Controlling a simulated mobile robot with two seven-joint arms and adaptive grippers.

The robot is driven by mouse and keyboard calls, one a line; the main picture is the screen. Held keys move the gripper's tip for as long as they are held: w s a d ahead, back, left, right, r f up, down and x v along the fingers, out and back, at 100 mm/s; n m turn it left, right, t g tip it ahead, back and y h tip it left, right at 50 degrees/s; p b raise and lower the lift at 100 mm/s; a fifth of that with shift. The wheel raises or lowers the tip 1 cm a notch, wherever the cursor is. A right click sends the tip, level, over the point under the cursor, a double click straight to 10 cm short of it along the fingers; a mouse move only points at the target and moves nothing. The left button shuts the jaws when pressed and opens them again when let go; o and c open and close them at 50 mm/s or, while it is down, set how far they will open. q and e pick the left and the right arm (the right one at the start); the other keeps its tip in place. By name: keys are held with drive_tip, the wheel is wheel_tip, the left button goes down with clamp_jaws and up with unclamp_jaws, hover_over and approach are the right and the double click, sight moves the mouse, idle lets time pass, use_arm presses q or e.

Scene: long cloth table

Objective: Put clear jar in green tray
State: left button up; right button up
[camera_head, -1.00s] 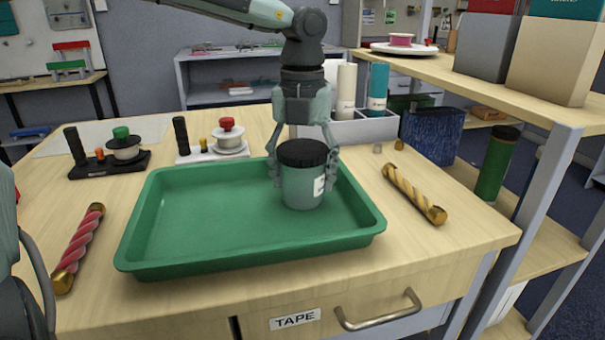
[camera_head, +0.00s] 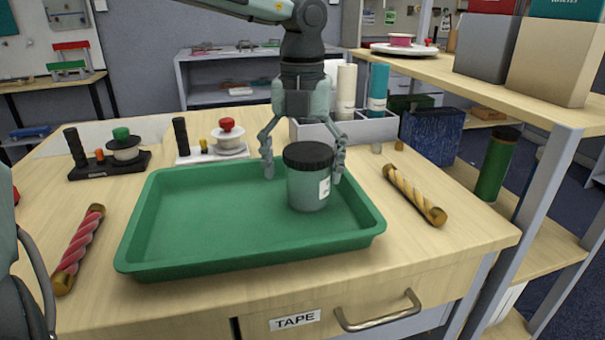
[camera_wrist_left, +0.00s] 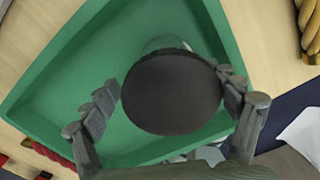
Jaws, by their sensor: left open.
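The clear jar (camera_head: 308,188) with a black lid and a white label stands upright inside the green tray (camera_head: 190,262), at its right side. My left gripper (camera_head: 305,172) is open, its fingers spread on both sides of the jar from behind. In the left wrist view, the jar's black lid (camera_wrist_left: 172,92) lies between the two open fingers (camera_wrist_left: 165,108), nearer the right one, and hides most of the jar. The green tray (camera_wrist_left: 60,85) shows around it. My right gripper is not in view.
A yellow twisted roll (camera_head: 413,194) lies right of the tray, and a red twisted roll (camera_head: 78,248) lies left. Two tape holders (camera_head: 108,158) (camera_head: 212,150) and a grey bin (camera_head: 376,130) with rolls stand behind. The tray's left half is empty.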

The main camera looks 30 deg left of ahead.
use_arm(q)
wheel_tip(320, 180, up, 11)
drive_tip(key=shift+s+d+f, duration=0.1)
drive_tip(key=shift+s, duration=0.05)
idle(0.4)
